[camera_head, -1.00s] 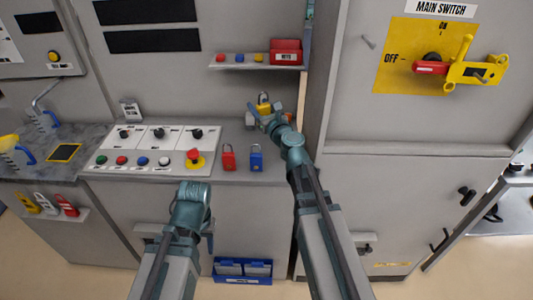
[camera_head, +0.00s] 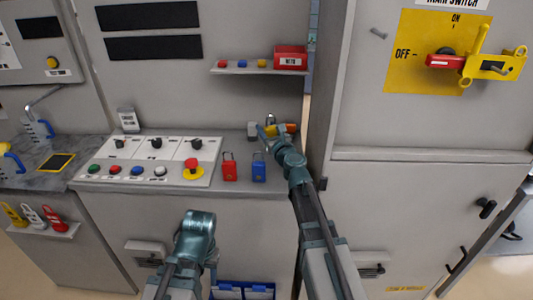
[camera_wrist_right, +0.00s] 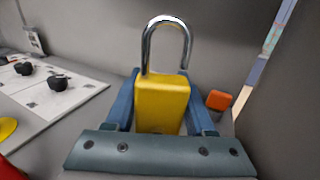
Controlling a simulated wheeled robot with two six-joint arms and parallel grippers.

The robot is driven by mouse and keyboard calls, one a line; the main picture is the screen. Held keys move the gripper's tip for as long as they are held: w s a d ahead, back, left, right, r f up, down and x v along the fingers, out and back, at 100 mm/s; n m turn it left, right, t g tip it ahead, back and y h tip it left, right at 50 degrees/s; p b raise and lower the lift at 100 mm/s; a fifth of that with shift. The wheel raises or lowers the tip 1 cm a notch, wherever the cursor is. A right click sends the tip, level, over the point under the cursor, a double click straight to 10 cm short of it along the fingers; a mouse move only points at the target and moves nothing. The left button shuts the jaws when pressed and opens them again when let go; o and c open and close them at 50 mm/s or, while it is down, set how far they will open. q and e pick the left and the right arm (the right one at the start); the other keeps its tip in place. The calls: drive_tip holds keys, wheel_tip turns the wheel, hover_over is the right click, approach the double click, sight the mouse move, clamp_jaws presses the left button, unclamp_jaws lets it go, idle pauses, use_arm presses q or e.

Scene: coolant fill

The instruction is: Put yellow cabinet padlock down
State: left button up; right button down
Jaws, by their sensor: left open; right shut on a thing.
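The yellow padlock (camera_wrist_right: 162,103) stands upright between the blue fingers of my right gripper (camera_wrist_right: 165,112) in the right wrist view, its steel shackle pointing up. In the head view, my right gripper (camera_head: 268,131) holds it over the back right of the grey counter, and the padlock (camera_head: 271,124) is partly hidden by the fingers. I cannot tell whether its base touches the counter. My left gripper (camera_head: 200,232) is low in front of the cabinet, away from the counter objects; its fingers are mostly hidden.
A red padlock (camera_head: 229,168) and a blue padlock (camera_head: 259,168) stand on the counter's front edge, left of my right arm. A control panel (camera_head: 150,158) lies further left. An orange block (camera_wrist_right: 219,100) is just right of the held padlock. The tall cabinet (camera_head: 420,185) bounds the right side.

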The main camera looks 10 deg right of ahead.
use_arm(q)
drive_tip(key=shift+f+b, duration=0.95)
drive_tip(key=shift+f, duration=0.65)
use_arm(e)
drive_tip(key=shift+f, duration=1.6)
use_arm(q)
drive_tip(key=shift+f, duration=0.1)
use_arm(e)
drive_tip(key=shift+f, duration=0.1)
use_arm(q)
wheel_tip(320, 180, down, 4)
drive_tip(key=b, duration=0.3)
drive_tip(key=shift+r+b, duration=0.25)
drive_tip(key=shift+b, duration=0.1)
use_arm(e)
wheel_tip(320, 180, down, 4)
drive_tip(key=shift+r, duration=0.25)
drive_tip(key=shift+f, duration=0.2)
drive_tip(key=c, duration=0.5)
unclamp_jaws()
use_arm(q)
drive_tip(key=shift+f, duration=0.15)
use_arm(e)
drive_tip(key=shift+r, duration=0.2)
